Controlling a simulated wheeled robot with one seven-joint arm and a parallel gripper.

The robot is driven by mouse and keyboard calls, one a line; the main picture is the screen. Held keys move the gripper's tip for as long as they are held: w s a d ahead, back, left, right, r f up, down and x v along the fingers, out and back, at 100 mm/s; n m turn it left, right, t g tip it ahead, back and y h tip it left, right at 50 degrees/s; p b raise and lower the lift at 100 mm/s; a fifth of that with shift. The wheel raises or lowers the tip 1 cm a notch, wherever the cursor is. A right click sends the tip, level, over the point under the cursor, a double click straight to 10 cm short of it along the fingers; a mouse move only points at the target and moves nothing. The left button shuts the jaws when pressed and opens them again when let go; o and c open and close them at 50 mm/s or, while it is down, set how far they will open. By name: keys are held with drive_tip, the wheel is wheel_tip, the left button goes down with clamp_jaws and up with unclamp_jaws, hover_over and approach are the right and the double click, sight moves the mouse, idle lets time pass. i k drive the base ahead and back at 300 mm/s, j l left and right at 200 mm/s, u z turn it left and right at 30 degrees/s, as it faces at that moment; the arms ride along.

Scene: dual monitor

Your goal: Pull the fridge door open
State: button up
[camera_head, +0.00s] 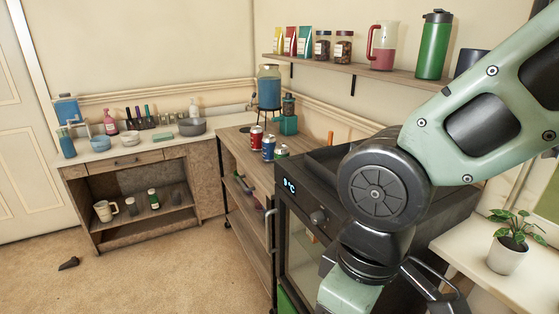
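The fridge (425,218) is a dark box with a lit temperature display and a knob on its upper front. Its door (301,246) has a glass pane in a dark frame and looks shut. A vertical bar handle (270,232) stands at the door's left side. My arm crosses in front of the fridge and covers part of its top and front. Dark metal parts that appear to be my gripper (432,286) show at the lower right, apart from the handle. Its fingertips are not clear, so its opening cannot be told.
A wooden counter (232,146) with cans stands left of the fridge. A low shelf unit (118,158) with bowls and bottles is farther left. A wall shelf (345,68) holds jars and a green bottle. A potted plant (508,250) stands at right. Carpet (150,270) in front is mostly clear.

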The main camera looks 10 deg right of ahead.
sight(283, 201)
drive_tip(key=i+j+u, duration=0.25)
drive_tip(key=u, duration=0.2)
drive_tip(key=i+j+u, duration=0.15)
drive_tip(key=i+u, duration=0.15)
drive_tip(key=u, duration=0.2)
